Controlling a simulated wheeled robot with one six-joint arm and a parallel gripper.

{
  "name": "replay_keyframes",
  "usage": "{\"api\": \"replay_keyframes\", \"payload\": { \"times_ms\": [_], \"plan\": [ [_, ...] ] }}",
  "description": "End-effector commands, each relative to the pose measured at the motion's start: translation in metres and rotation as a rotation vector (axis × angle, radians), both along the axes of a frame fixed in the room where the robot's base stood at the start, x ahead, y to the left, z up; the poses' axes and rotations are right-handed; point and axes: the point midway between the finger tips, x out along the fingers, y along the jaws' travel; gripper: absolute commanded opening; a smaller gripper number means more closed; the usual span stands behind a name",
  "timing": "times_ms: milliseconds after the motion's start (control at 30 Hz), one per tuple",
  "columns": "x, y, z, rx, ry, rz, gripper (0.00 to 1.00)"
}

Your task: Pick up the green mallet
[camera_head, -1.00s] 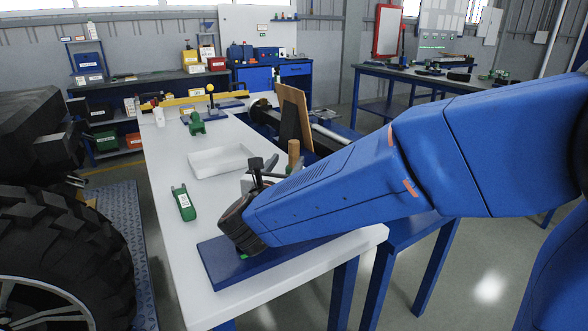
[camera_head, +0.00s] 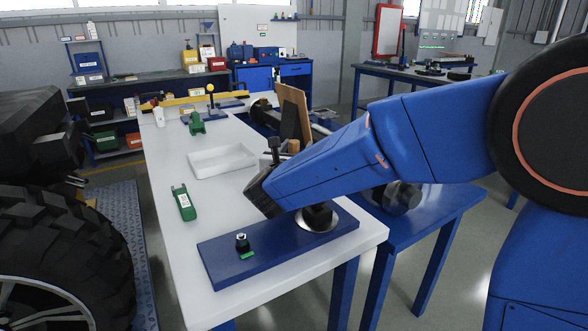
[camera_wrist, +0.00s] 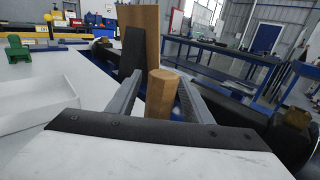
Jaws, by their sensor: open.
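A wooden post (camera_wrist: 160,95), perhaps the mallet's handle, stands upright between my gripper's fingers in the wrist view. No green mallet head shows on it, and its lower end is hidden. Its top shows in the head view (camera_head: 293,146) behind my wrist. My gripper (camera_wrist: 159,80) is open, with one grey finger on each side of the post. I cannot tell whether either finger touches it. My fingers are mostly hidden in the head view.
A white tray (camera_head: 222,171), a green handheld device (camera_head: 183,204) and a green fixture (camera_head: 197,127) are on the white table (camera_head: 170,235). A blue plate (camera_head: 223,268) lies at its near end. A brown board (camera_head: 294,101) stands behind the post.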

Motion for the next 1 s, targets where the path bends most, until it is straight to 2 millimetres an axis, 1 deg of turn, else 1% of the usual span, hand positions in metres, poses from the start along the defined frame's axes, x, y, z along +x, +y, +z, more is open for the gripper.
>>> {"api": "replay_keyframes", "payload": {
  "times_ms": [67,233,267,300,367,400,433,467,800,867,967,1000],
  "plan": [
    [0.004,-0.001,0.000,0.000,0.000,0.000,0.46],
    [0.004,0.000,0.000,0.000,0.000,0.001,0.46],
    [0.004,-0.001,0.000,0.000,0.000,0.001,0.44],
    [0.003,-0.001,0.000,0.000,0.000,0.001,0.34],
    [0.003,-0.001,0.000,0.000,0.000,0.001,0.20],
    [0.003,-0.001,0.000,0.000,0.000,0.001,0.10],
    [0.003,-0.001,0.000,0.000,0.000,0.001,0.03],
    [0.003,-0.001,0.000,0.000,0.000,0.001,0.00],
    [0.003,-0.001,0.003,0.001,-0.001,0.001,0.00],
    [0.003,-0.001,0.007,0.002,-0.001,0.001,0.00],
    [0.003,-0.001,0.020,0.004,-0.003,0.001,0.00],
    [0.003,-0.001,0.028,0.003,-0.004,0.001,0.00]
  ]
}}
